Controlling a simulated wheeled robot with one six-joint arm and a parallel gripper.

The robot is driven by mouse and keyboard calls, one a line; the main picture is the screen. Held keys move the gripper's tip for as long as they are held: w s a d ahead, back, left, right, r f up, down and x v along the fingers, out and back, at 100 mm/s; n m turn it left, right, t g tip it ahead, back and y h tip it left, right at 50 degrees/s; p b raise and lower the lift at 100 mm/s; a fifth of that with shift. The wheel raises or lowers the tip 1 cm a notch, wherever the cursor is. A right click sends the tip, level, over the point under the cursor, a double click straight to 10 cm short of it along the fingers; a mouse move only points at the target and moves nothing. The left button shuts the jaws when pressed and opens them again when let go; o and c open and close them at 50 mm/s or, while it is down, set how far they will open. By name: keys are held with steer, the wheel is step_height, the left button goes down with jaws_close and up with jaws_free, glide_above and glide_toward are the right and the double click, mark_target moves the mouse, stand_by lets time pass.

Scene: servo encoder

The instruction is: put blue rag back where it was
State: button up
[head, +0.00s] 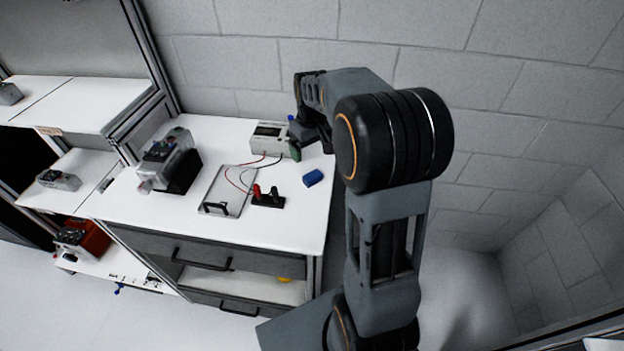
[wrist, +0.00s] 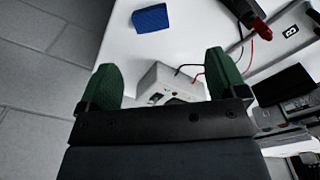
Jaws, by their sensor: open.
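The blue rag (head: 313,178) is a small folded block lying on the white worktop, near its right edge. It also shows at the top of the wrist view (wrist: 150,18), beyond my fingertips and apart from them. My gripper (head: 295,150) is above the back right of the worktop, beside the white power supply box (head: 268,139). In the wrist view my gripper (wrist: 160,75) has its two green fingers wide apart with nothing held between them. Part of the white box (wrist: 172,82) shows between and below the fingers.
A tray with a handle (head: 226,192) and a black stand with red and black plugs (head: 268,196) lie left of the rag, with red and black wires to the box. A grey and black machine (head: 170,160) stands further left. A block wall (head: 240,60) is behind.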

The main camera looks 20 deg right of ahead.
steer(key=s+a+r+m+t, duration=0.1)
steer(key=s+a, duration=0.3)
steer(key=s, duration=0.5)
steer(key=s+a+r+m+t, duration=0.1)
steer(key=s+a+r+t, duration=0.1)
steer(key=s, duration=0.7)
steer(key=a+r, duration=0.1)
steer(key=a, duration=0.1)
steer(key=shift+s+a+t, duration=0.15)
steer(key=shift+a+t, duration=0.15)
steer(key=shift+t, duration=0.1)
